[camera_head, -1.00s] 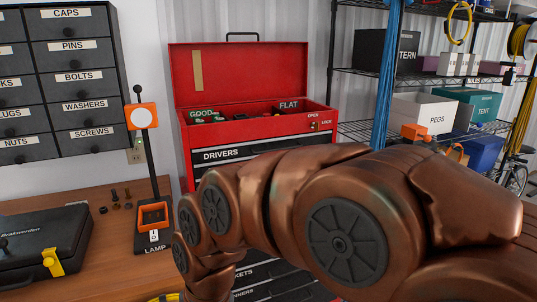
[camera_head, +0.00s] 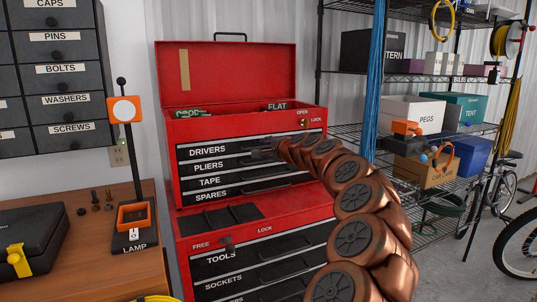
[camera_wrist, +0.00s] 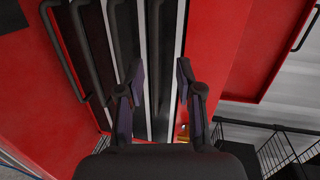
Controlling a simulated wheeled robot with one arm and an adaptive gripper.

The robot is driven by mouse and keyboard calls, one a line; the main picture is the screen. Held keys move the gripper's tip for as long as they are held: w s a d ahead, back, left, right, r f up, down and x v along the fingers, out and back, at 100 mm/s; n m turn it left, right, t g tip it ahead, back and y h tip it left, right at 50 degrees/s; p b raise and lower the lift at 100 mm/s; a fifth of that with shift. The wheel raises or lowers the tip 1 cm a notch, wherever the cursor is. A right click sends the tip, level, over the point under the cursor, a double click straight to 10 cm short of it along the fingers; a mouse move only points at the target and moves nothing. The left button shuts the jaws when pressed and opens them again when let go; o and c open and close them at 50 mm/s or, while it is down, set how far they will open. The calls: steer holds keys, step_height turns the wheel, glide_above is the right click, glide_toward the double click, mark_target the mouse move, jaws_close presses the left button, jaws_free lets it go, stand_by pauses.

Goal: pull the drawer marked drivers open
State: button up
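The red tool chest (camera_head: 315,165) stands against the wall with its lid up. Its drivers drawer (camera_head: 185,154) is the top dark drawer front, above pliers, tape and spares, and looks closed. My gripper (camera_head: 262,147) is at the right part of this drawer front, and its fingers are small and partly hidden by the arm there. In the wrist view my gripper (camera_wrist: 160,75) is open, fingers apart, with the drawer fronts running upright. A dark bar handle (camera_wrist: 155,35) shows between the fingers, seemingly the drivers one; I see no contact.
A lower red cabinet (camera_head: 183,262) with tools and sockets drawers is under the chest. A wooden bench (camera_head: 95,275) with a lamp (camera_head: 134,215) and a black case (camera_head: 32,240) is at left. Wire shelving (camera_head: 345,130) with boxes stands at right.

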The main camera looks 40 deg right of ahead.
mark_target(268, 147)
steer(key=shift+m+h, duration=0.6)
steer(key=shift+w+d+f, duration=0.4)
steer(key=shift+w+d, duration=0.6)
steer(key=shift+d, duration=0.05)
steer(key=shift+w+d+f, duration=0.4)
steer(key=shift+w+d, duration=0.55)
steer(key=shift+d, duration=0.1)
steer(key=shift+w+d+f, duration=0.4)
steer(key=shift+w+d, duration=0.6)
steer(key=shift+d, duration=0.05)
jaws_close()
